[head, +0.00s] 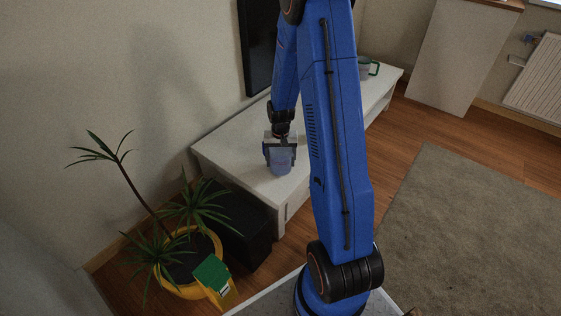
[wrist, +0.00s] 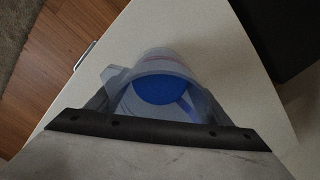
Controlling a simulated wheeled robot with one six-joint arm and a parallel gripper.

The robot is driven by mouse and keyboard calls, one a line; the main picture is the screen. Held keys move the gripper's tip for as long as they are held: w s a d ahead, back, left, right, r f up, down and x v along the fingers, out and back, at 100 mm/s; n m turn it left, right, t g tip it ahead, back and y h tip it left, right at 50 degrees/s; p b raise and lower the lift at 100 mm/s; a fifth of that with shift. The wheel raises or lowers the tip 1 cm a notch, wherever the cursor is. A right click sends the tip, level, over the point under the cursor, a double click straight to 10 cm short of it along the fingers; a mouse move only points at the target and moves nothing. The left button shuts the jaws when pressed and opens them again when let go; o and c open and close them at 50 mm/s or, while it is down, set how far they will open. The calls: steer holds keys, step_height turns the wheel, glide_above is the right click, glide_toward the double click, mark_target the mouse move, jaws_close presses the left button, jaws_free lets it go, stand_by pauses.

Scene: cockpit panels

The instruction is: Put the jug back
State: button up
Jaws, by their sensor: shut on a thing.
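The jug (head: 281,163) is a translucent, bluish vessel at the near end of the long white cabinet (head: 235,145). My gripper (head: 280,153) is above it with its fingers down on either side, shut on it. The jug looks upright. I cannot tell whether its base touches the cabinet top or is just above it. In the wrist view the jug (wrist: 172,66) sits between the fingers of my gripper (wrist: 155,95), with a blue inside and a reddish line near the far rim. The cabinet top (wrist: 225,60) lies beneath it.
A grey vessel with a green handle (head: 366,68) stands at the cabinet's far end. A dark screen (head: 260,45) is behind the cabinet. A black box (head: 240,225) and a yellow-potted plant (head: 205,240) stand by its near end. A grey rug (head: 470,240) lies at right.

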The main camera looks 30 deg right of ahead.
steer(key=shift+f, duration=0.15)
steer(key=o, duration=1.5)
steer(key=shift+f, duration=0.1)
